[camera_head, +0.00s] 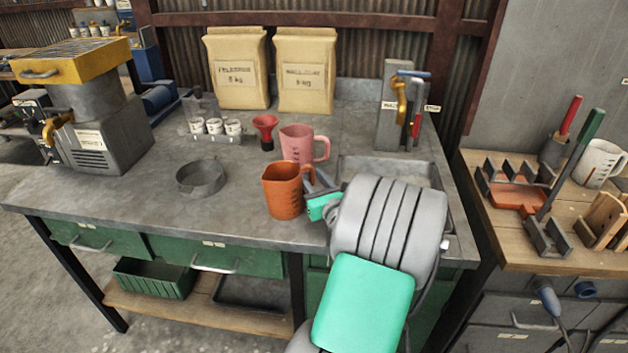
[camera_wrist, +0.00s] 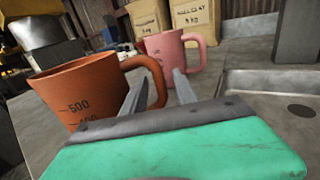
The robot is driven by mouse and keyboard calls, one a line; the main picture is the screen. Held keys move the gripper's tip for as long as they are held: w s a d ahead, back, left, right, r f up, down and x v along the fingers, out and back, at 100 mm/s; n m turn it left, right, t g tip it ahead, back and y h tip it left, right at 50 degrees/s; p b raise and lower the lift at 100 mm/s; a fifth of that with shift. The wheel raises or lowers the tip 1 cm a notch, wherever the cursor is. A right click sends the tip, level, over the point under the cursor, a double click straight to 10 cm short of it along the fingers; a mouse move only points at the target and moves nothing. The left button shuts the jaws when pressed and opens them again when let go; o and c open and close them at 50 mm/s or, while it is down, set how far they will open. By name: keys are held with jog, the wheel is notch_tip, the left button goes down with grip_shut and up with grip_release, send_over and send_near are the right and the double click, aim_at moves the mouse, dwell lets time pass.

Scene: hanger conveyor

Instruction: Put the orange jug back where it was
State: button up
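The orange jug (camera_head: 282,192) stands upright near the front of the grey workbench (camera_head: 140,190), its handle to the right. Whether its base touches the top is hard to tell. In the wrist view the orange jug (camera_wrist: 85,90) fills the left side, with its measuring marks showing. My gripper (camera_head: 314,182) is at the handle, coming from the right. In the wrist view my gripper (camera_wrist: 158,88) has its two fingers apart, one inside the handle loop and one outside. The handle's outer bar lies between them, with a gap showing beside the outer finger.
A pink jug (camera_head: 298,144) stands close behind the orange one. A red funnel (camera_head: 265,132), a rack of white cups (camera_head: 214,127) and a round metal ring (camera_head: 201,178) are to the left. A shallow metal tray (camera_head: 375,167) lies right.

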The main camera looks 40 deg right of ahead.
jog(key=v, duration=1.1)
jog(key=shift+s+d, duration=0.15)
jog(key=shift+s, duration=0.05)
jog(key=shift+s+a, duration=0.25)
jog(key=shift+s, duration=0.1)
jog(key=shift+a, duration=0.1)
